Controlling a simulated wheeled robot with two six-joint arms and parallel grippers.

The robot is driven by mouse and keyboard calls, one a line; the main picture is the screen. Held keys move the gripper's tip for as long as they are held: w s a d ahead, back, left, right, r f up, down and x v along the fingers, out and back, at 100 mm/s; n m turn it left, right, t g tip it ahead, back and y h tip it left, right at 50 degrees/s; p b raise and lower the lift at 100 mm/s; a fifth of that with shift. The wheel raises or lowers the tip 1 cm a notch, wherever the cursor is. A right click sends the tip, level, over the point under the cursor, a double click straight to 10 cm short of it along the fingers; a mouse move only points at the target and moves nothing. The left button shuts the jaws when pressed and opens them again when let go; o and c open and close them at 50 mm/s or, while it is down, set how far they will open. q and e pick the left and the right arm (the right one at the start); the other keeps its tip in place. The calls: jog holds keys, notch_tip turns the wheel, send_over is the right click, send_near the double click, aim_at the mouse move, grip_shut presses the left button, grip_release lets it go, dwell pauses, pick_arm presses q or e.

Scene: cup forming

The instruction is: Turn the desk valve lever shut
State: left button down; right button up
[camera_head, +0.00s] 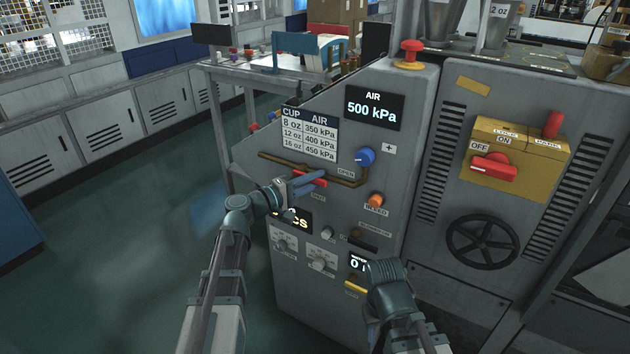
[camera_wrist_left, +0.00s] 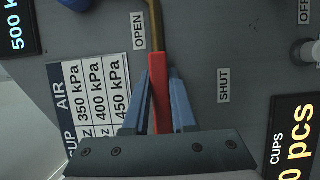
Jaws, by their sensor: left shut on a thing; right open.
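The red valve lever (camera_head: 309,180) sits on the front panel of the grey desk machine, by the brass pipe (camera_head: 352,182). My left gripper (camera_head: 308,184) is shut on it. In the left wrist view the red lever (camera_wrist_left: 159,95) lies between the two blue fingers (camera_wrist_left: 160,100), roughly in line with the brass pipe (camera_wrist_left: 153,28). The OPEN label (camera_wrist_left: 139,31) and the SHUT label (camera_wrist_left: 223,84) show beside it; the lever points at neither. My right gripper (camera_head: 378,270) is open, low in front of the panel; its fingers are mostly hidden by its wrist.
The air display (camera_head: 373,108) reads 500 kPa, above a blue knob (camera_head: 365,156). An orange bleed knob (camera_head: 376,200) is right of the lever. A yellow box with a red handle (camera_head: 494,166) and a black handwheel (camera_head: 484,241) are farther right. The floor at left is clear.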

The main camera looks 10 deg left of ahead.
pick_arm(q)
jog(key=shift+f, duration=0.1)
dwell(0.7)
jog(key=f+m+y, duration=0.1)
jog(key=m, duration=0.2)
jog(key=a+f+m+g+y+p, duration=0.1)
jog(key=f+m, duration=0.1)
jog(key=m, duration=0.1)
jog(key=a+f+m+y+p, duration=0.1)
jog(key=m+y, duration=0.1)
jog(key=m, duration=0.1)
jog(key=shift+w+a+f, duration=0.25)
jog(key=shift+w+f, duration=0.1)
jog(key=shift+w, duration=0.05)
jog(key=shift+w+a+f+m+y, duration=0.2)
jog(key=shift+a+m+y, duration=0.35)
jog(key=shift+m, duration=0.2)
jog(key=shift+w+a+f+m+y, duration=0.15)
jog(key=shift+a+m+y, duration=0.4)
jog(key=shift+m, duration=0.25)
jog(key=shift+w+a+f+m+y, duration=0.2)
jog(key=shift+a+m+y, duration=0.25)
jog(key=shift+m+y, duration=0.25)
jog(key=c, duration=0.7)
grip_release()
